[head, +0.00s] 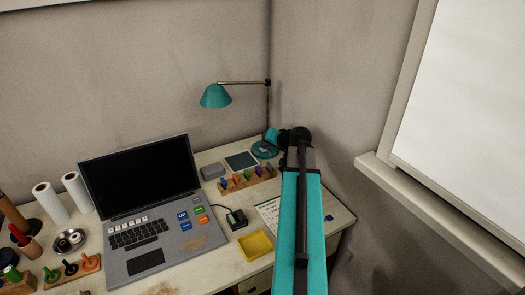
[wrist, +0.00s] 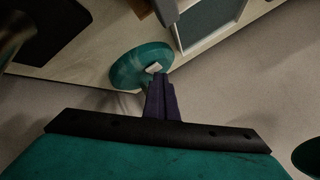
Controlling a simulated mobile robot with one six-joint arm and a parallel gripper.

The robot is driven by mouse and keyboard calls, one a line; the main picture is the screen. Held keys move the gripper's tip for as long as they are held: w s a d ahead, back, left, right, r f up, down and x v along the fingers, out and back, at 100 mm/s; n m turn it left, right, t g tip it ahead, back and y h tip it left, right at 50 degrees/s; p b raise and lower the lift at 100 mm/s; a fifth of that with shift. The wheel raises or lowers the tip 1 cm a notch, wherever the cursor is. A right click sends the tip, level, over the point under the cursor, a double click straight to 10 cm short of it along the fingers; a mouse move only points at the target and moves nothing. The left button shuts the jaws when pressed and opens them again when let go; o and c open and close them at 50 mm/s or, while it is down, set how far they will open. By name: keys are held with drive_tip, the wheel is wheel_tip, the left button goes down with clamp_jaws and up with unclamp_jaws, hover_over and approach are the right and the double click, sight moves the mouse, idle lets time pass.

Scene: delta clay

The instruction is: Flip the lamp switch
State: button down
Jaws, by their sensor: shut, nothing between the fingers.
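The desk lamp has a teal shade (head: 215,97) on a thin arm and a dark upright pole at the desk's back corner. Its round teal base (head: 262,153) is partly covered by the end of my arm in the head view. In the wrist view the lamp base (wrist: 128,68) carries a small pale switch (wrist: 154,68) near its edge. My gripper (wrist: 159,76) is shut and empty, with its dark fingertips right by the switch. I cannot tell whether they touch it. In the head view the fingers are too small to make out.
A wooden rack (head: 247,182) with coloured pegs, a grey-green tablet-like panel (head: 241,161) and a small grey box (head: 213,172) stand near the base. A laptop (head: 150,215) and a yellow tray (head: 255,245) are nearer. Walls close in behind the lamp; a whiteboard (head: 470,110) hangs right.

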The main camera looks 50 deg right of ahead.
drive_tip(key=shift+s+a, duration=0.1)
drive_tip(key=shift+a, duration=0.1)
drive_tip(key=shift+r, duration=0.35)
drive_tip(key=shift+r+p, duration=0.1)
drive_tip(key=shift+p, duration=0.2)
drive_tip(key=shift+s+r+p, duration=0.2)
drive_tip(key=shift+r+p, duration=0.5)
drive_tip(key=shift+r, duration=0.55)
drive_tip(key=shift+s+r+p, duration=0.15)
drive_tip(key=shift+r+p, duration=0.5)
drive_tip(key=shift+r, duration=0.55)
drive_tip(key=shift+w+a, duration=0.1)
drive_tip(key=shift+a, duration=0.1)
